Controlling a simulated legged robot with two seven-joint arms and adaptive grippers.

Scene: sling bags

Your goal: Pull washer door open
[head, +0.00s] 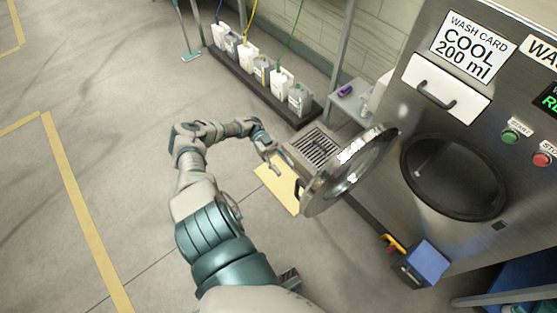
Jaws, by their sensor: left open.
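The washer (440,120) stands at the right. Its round metal door (352,172) is swung out wide to the left of the dark drum opening (453,176). A dark handle (299,190) shows at the door's left edge. My left arm reaches forward from the bottom middle and bends right. My left gripper (277,167) is open, just left of the door and near the handle. It looks apart from the handle, but contact is hard to judge at this size. My right gripper is not in view.
A floor drain grate (318,148) and a yellow floor patch (277,187) lie near the door. Several jugs (262,70) stand on a dark rack behind. A blue box (424,262) is below the washer. The floor at left is clear.

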